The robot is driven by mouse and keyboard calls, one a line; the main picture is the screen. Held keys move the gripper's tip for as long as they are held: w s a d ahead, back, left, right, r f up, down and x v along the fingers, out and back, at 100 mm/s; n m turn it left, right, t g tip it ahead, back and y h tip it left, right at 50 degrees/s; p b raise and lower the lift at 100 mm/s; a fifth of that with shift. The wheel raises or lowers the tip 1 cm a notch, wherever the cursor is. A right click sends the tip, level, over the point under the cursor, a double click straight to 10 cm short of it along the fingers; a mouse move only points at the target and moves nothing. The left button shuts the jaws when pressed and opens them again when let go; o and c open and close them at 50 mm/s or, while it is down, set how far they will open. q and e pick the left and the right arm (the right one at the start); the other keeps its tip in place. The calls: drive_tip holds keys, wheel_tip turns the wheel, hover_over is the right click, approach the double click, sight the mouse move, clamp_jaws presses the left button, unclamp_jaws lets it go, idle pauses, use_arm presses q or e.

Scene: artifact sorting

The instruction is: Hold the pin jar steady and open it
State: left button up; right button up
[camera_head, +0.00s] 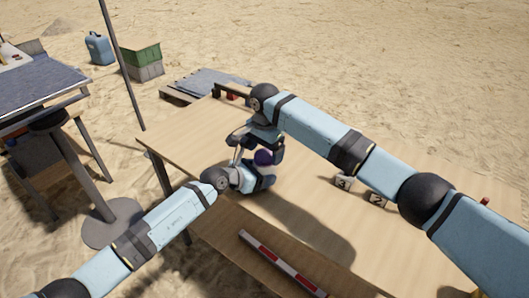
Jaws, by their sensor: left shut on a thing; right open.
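The pin jar shows only as a dark purple rounded top (263,157) on the wooden table. Its body is hidden by my grippers. My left gripper (262,176) comes in low from the left and is shut on the jar. My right gripper (254,149) reaches down from above, open, with its fingers on either side of the purple top. I cannot tell whether the fingers touch it.
The wooden table (182,143) is mostly bare on the left. Number blocks (343,183) stand at its right. A red and white scale bar (280,262) lies along the front. A wooden rack (232,92) stands at the back edge. Another table (40,90) is far left.

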wheel_tip(320, 180, up, 3)
drive_tip(key=shift+r, duration=0.15)
drive_tip(key=shift+c, duration=0.3)
wheel_tip(320, 180, up, 4)
drive_tip(key=shift+f+n, duration=0.25)
drive_tip(key=shift+n, duration=0.25)
drive_tip(key=shift+f, duration=3.9)
drive_tip(key=shift+c, duration=0.2)
drive_tip(key=c, duration=0.9)
drive_tip(key=o, duration=1)
